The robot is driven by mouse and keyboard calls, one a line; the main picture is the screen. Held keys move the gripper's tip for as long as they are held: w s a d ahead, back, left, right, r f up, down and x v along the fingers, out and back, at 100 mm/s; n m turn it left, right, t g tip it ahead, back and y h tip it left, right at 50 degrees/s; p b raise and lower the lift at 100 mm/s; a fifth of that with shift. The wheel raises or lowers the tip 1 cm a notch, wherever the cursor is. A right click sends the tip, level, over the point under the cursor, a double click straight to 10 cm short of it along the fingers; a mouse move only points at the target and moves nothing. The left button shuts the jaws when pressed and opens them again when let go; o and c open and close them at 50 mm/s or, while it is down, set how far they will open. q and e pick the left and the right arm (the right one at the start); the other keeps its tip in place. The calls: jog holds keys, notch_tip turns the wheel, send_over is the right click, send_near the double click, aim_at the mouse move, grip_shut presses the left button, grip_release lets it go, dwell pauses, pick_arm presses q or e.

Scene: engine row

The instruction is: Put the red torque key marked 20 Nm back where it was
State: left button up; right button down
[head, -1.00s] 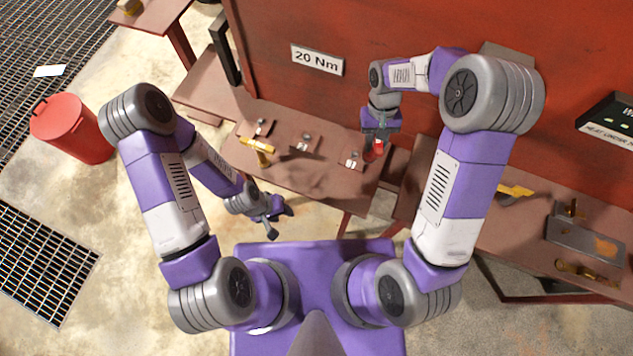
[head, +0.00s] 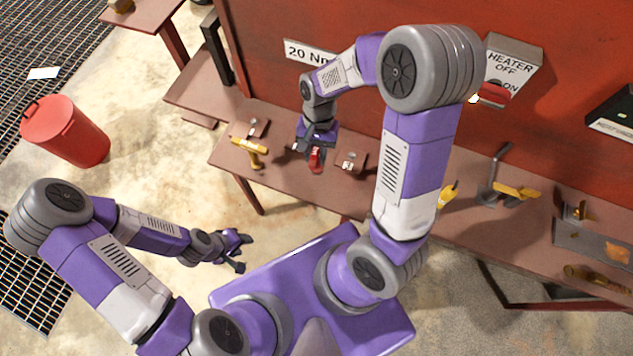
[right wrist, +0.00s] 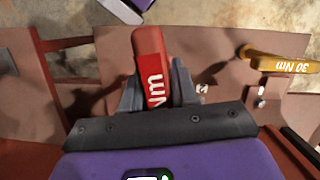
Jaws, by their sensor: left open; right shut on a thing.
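My right gripper (head: 316,150) is shut on the red torque key (head: 316,161) and holds it at the middle of the small brown table. In the right wrist view the red key (right wrist: 149,55) sits between the fingers; "Nm" shows on it, its number is hidden. Holder blocks stand on the table: the left one (head: 257,127) and the right one (head: 352,161) show, the middle one is mostly hidden behind my right gripper. I cannot tell whether the key touches it. My left gripper (head: 238,252) is open and empty, low in front of the table.
A yellow key (head: 249,147), marked 30 Nm in the right wrist view (right wrist: 285,66), is by the left block. A "20 Nm" sign (head: 302,50) is on the red wall. A heater switch box (head: 513,65) and another bench (head: 520,235) are at right. A red bin (head: 65,130) stands left.

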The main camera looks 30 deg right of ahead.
aim_at(319, 174)
pick_arm(q)
jog(key=shift+f+b, duration=2.15)
jog(key=shift+f, duration=0.3)
pick_arm(e)
jog(key=shift+s+f+m, duration=0.3)
jog(key=shift+f+m, duration=0.05)
jog(key=shift+f, duration=1.45)
jog(key=shift+s+f+m, duration=0.25)
jog(key=shift+f+m, duration=0.15)
jog(key=shift+f, duration=1.4)
jog(key=shift+s+f+m, duration=0.3)
jog(key=shift+f+m, duration=0.05)
jog(key=shift+f, duration=1.45)
pick_arm(q)
jog(key=shift+f, duration=0.1)
pick_arm(e)
jog(key=shift+f, duration=0.1)
jog(key=c, duration=0.9)
grip_release()
jog(key=shift+o, duration=0.2)
jog(key=p+v, duration=0.1)
jog(key=v, duration=0.3)
jog(key=p+v, duration=0.1)
jog(key=v, duration=0.3)
jog(key=p+v, duration=0.2)
jog(key=v, duration=0.2)
jog(key=shift+s+d, duration=0.25)
pick_arm(q)
notch_tip(319, 174, up, 4)
jog(key=shift+r, duration=0.1)
